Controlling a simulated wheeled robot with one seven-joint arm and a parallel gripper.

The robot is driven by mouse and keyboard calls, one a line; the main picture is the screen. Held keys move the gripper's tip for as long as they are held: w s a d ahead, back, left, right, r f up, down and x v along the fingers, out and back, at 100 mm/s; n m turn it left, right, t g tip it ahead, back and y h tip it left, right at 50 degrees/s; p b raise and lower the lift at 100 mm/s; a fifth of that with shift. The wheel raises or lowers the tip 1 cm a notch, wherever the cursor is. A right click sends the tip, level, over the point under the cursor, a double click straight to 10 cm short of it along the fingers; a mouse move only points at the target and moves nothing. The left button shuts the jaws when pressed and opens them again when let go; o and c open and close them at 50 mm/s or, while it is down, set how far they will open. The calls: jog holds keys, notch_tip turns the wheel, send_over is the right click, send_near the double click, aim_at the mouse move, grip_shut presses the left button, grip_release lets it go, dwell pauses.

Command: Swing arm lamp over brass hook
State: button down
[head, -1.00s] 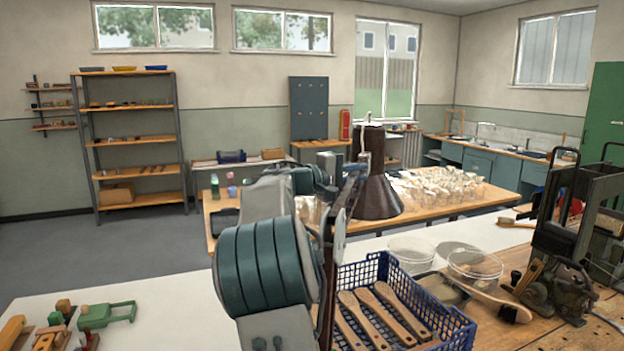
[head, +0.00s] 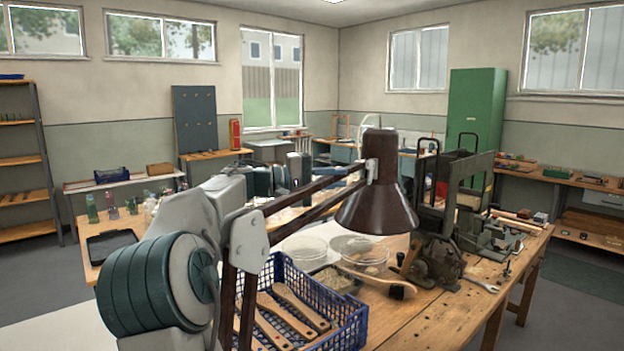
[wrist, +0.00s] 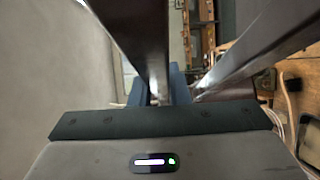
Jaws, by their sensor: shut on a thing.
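The arm lamp has a dark brown conical shade (head: 377,208) and long twin arms (head: 296,190) running from an upright at left. The shade hangs open side down above the bench, beyond the blue basket. In the wrist view the dark lamp bars (wrist: 142,45) pass close in front of the camera. My gripper (wrist: 163,92) has blue fingers there and is shut on the lamp's arm; the contact itself is mostly hidden by the bars. In the head view my arm reaches in from the left behind the lamp arms. I cannot make out the brass hook in either view.
A blue basket (head: 345,338) of wooden brush handles stands under the lamp arms. Clear round dishes (head: 305,249) and a wooden-handled brush (head: 385,284) lie behind it. A dark machine (head: 440,258) and a tall metal frame (head: 468,180) stand right of the shade. The bench's right front is fairly clear.

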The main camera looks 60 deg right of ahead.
jog(key=shift+s, duration=0.2)
jog(key=c, duration=1.4)
grip_release()
jog(key=shift+w, duration=0.1)
jog(key=b+v, duration=0.2)
jog(key=v, duration=1.1)
jog(key=shift+w+a, duration=0.2)
jog(key=shift+w, duration=0.1)
